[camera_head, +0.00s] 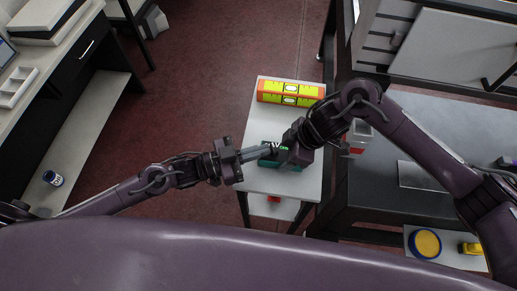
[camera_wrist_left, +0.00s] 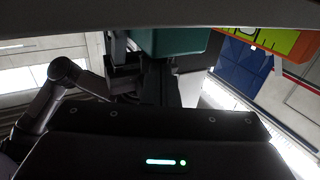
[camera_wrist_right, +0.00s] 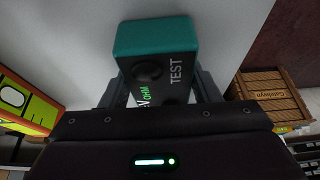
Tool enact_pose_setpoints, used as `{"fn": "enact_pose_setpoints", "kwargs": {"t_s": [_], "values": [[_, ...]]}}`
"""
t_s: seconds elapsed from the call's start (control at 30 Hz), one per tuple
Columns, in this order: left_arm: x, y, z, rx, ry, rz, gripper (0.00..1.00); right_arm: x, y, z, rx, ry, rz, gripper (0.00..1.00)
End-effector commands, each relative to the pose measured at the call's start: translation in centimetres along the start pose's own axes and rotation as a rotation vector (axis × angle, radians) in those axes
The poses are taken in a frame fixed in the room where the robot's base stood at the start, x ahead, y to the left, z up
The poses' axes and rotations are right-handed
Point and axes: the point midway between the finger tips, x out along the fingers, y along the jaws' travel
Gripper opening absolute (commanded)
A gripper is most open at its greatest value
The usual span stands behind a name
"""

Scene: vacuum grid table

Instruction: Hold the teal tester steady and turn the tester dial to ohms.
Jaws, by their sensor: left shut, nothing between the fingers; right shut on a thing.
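The teal tester (camera_head: 268,162) is over the small white table in the head view, partly hidden by my grippers. In the right wrist view the tester (camera_wrist_right: 155,35) has a dark face with a round black dial (camera_wrist_right: 147,72), the word TEST, and "V" and "OHM" marks; OHM is green. I cannot tell where the dial points. My right gripper (camera_wrist_right: 160,88) is shut on the tester, one finger on each side. My left gripper (camera_head: 264,152) is shut and empty, close to the tester's left side. The tester's teal body (camera_wrist_left: 168,40) shows in the left wrist view; contact is unclear.
A yellow, orange and green block (camera_head: 290,93) lies at the back of the white table (camera_head: 295,185). A wooden crate (camera_wrist_right: 270,97) shows in the right wrist view. A dark bench (camera_head: 400,190) stands close at the right, with a red and white thing (camera_head: 357,140) at its edge.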

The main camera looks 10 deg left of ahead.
Motion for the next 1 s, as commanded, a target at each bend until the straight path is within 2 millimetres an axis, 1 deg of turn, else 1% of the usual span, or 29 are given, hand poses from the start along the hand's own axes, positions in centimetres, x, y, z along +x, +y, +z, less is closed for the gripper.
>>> {"fn": "enact_pose_setpoints", "kwargs": {"t_s": [0.73, 0.87, 1.0], "values": [[0.2, -0.6, 0.0, 0.003, 0.000, 0.138, 0.00, 0.0, 0.0, -0.1, -0.001, 0.002, 0.001, 0.28], [0.3, -0.8, 0.0, 0.004, 0.000, 0.186, 0.00, 0.0, 0.0, -0.1, -0.001, 0.002, 0.000, 0.28], [0.5, -1.2, 0.0, 0.005, -0.001, 0.269, 0.00, 0.0, 0.0, -0.1, -0.001, 0.003, 0.000, 0.28]]}}
